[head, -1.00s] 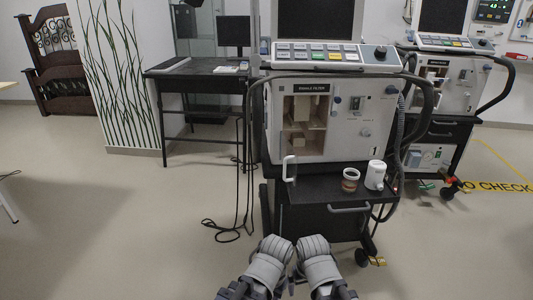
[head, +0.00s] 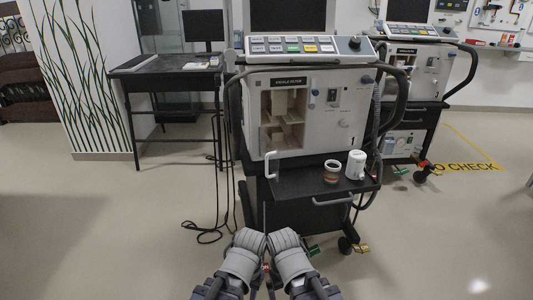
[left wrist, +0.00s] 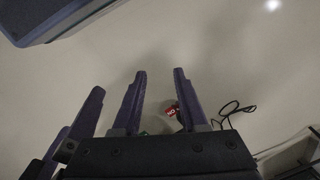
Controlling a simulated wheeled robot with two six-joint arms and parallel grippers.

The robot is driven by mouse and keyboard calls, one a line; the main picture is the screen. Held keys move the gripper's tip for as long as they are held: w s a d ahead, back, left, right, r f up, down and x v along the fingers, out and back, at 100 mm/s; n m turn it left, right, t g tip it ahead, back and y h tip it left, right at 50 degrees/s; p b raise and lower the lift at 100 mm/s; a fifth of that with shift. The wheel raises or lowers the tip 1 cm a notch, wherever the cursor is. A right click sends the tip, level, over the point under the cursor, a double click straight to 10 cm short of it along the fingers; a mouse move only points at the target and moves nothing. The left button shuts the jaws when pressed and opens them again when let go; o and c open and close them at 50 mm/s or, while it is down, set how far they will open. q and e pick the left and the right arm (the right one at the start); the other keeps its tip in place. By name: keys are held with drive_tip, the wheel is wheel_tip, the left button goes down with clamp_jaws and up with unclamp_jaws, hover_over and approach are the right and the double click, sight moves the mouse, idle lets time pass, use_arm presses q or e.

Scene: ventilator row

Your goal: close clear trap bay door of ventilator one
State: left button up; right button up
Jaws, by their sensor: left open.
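Ventilator one (head: 314,105) is the nearer ventilator, on a black cart. Its trap bay (head: 284,118) is uncovered on the left of the front panel, under a dark label, with pale parts inside. A white upright handle (head: 270,165) stands at the bay's lower left; the clear door pane itself is hard to make out. Both my arms lie together at the bottom of the head view, well short of the ventilator, with the gripper tips hidden there. In the left wrist view my left gripper (left wrist: 160,100) is open and empty above the floor. Dark fingers at its left seem to be my right gripper's (left wrist: 72,130).
A jar (head: 332,170) and a white cup (head: 356,165) stand on the cart's black shelf (head: 305,182). A cable (head: 205,234) lies on the floor left of the cart. A second ventilator (head: 415,70) stands behind right.

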use_arm(q)
drive_tip(key=shift+c, duration=0.8)
drive_tip(key=shift+w+d, duration=0.15)
drive_tip(key=shift+w, duration=0.1)
drive_tip(key=shift+c, duration=0.7)
drive_tip(key=w+d+n+h, duration=0.1)
drive_tip(key=h, duration=0.1)
drive_tip(key=w+r+n+h, duration=0.1)
drive_tip(key=w+h, duration=0.1)
drive_tip(key=w+d+r+h, duration=0.1)
drive_tip(key=h, duration=0.1)
drive_tip(key=shift+w+d+r+n, duration=0.2)
drive_tip(key=shift+w+d+n, duration=0.1)
drive_tip(key=shift+w+n, duration=0.1)
clamp_jaws()
drive_tip(key=w+a+r+n+t+h+p, duration=0.1)
drive_tip(key=w+a+r+n+t+h, duration=0.45)
drive_tip(key=r, duration=0.45)
drive_tip(key=w+a+r+n+t+h, duration=0.2)
drive_tip(key=w+a+r+t+h, duration=0.25)
drive_tip(key=w+a+r, duration=0.4)
drive_tip(key=s+r+x, duration=0.1)
drive_tip(key=r+x, duration=0.1)
drive_tip(key=x, duration=1.4)
drive_tip(key=shift+d+r, duration=0.2)
drive_tip(key=shift+d, duration=0.15)
